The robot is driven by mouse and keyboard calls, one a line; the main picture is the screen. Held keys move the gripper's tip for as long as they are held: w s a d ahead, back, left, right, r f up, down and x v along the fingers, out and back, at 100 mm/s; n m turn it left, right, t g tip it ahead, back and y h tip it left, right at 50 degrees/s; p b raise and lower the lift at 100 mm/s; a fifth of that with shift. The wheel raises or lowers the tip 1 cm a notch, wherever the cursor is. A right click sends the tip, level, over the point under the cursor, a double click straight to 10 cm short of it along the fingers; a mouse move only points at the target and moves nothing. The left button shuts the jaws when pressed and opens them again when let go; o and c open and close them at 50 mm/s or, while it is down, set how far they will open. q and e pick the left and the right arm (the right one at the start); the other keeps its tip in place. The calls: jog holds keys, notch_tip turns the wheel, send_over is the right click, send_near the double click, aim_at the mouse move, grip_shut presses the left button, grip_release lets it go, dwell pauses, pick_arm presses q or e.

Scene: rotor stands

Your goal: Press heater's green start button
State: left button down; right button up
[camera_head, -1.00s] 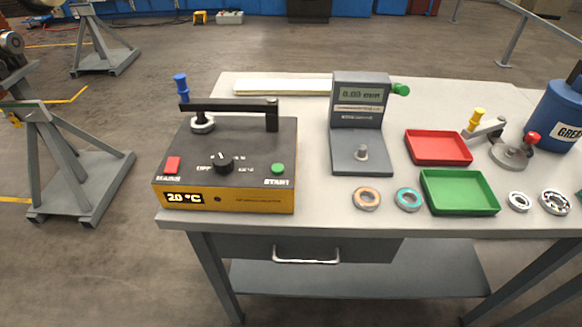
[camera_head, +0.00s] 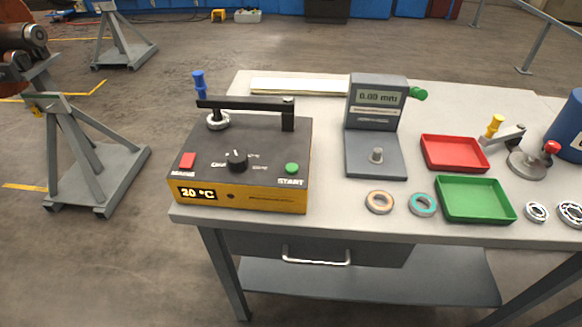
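The heater (camera_head: 245,160) is a dark-topped box with a yellow front, standing at the left end of the grey workbench. Its green start button (camera_head: 292,168) is at the front right of its top, above the START label. A red button (camera_head: 187,160) is at the front left and a black knob (camera_head: 236,160) lies between them. The display (camera_head: 197,193) appears to read 20 °C. A black bar with a blue handle (camera_head: 199,85) spans the heater's back, and a bearing ring (camera_head: 217,121) sits beneath its left end. Neither of my grippers is in view.
A grey gauge (camera_head: 377,110) with a display stands right of the heater. Rotor stands (camera_head: 90,165) are on the floor at left.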

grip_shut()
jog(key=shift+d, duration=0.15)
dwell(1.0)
